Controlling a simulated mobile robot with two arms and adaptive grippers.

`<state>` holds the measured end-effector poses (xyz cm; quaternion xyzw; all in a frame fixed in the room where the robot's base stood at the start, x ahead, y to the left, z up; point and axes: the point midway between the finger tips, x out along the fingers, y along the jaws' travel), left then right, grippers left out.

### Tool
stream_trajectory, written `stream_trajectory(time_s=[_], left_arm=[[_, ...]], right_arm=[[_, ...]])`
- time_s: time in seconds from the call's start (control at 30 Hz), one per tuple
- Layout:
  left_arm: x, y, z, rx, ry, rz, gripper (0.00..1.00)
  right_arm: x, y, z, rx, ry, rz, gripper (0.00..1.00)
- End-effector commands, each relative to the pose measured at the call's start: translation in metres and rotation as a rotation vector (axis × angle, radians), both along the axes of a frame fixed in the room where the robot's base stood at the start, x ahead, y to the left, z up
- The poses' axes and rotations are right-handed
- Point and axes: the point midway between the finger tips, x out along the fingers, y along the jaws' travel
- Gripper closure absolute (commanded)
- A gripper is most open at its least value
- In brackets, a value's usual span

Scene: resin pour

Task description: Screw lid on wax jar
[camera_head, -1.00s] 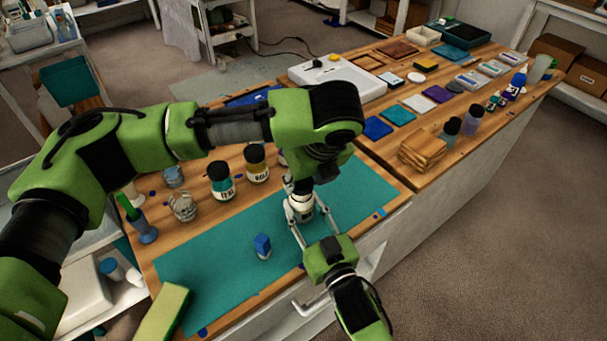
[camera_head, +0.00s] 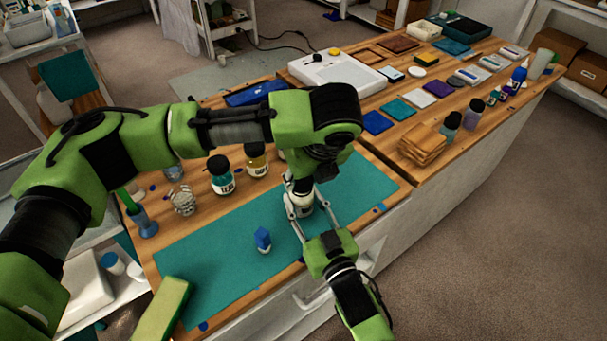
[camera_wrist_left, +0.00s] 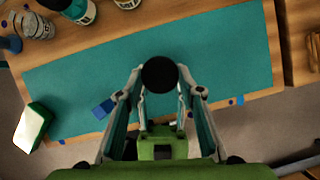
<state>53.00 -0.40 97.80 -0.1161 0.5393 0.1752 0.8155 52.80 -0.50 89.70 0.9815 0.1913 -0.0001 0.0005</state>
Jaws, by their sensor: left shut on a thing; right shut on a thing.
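The wax jar (camera_head: 304,208), with a pale body, stands upright on the teal mat (camera_head: 215,270) near its front edge. Its black lid (camera_wrist_left: 158,75) shows from above as a dark disc in the left wrist view. My left gripper (camera_head: 297,198) points down over the jar and is shut on the lid, one finger on each side. My right gripper (camera_head: 308,215) reaches in from the front, low down, and is shut around the jar body. It also shows below the lid in the left wrist view (camera_wrist_left: 161,118). The fingers hide most of the jar and the lid's seam.
A green-and-cream block (camera_head: 163,312) lies at the near left corner. Labelled jars (camera_head: 221,176) stand behind the mat. Wooden coasters (camera_head: 423,148) lie to the right. The mat's left half is mostly clear.

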Motion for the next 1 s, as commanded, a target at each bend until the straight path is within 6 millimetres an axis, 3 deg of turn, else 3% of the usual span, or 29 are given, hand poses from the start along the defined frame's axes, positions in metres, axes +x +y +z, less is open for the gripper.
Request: stream_trajectory(time_s=[0.3, 0.43, 1.0], left_arm=[[0.0, 0.0, -0.005, -0.001, 0.001, -0.004, 0.74], [0.0, 0.003, -0.006, -0.002, 0.004, -0.104, 0.74], [0.003, 0.014, -0.006, -0.004, 0.006, -1.155, 0.74]], right_arm=[[0.0, 0.0, 0.001, 0.0, -0.001, 0.0, 1.0], [0.0, 0.0, 0.0, 0.0, -0.001, 0.0, 1.0], [0.0, 0.0, 0.001, 0.0, -0.001, 0.0, 1.0]])
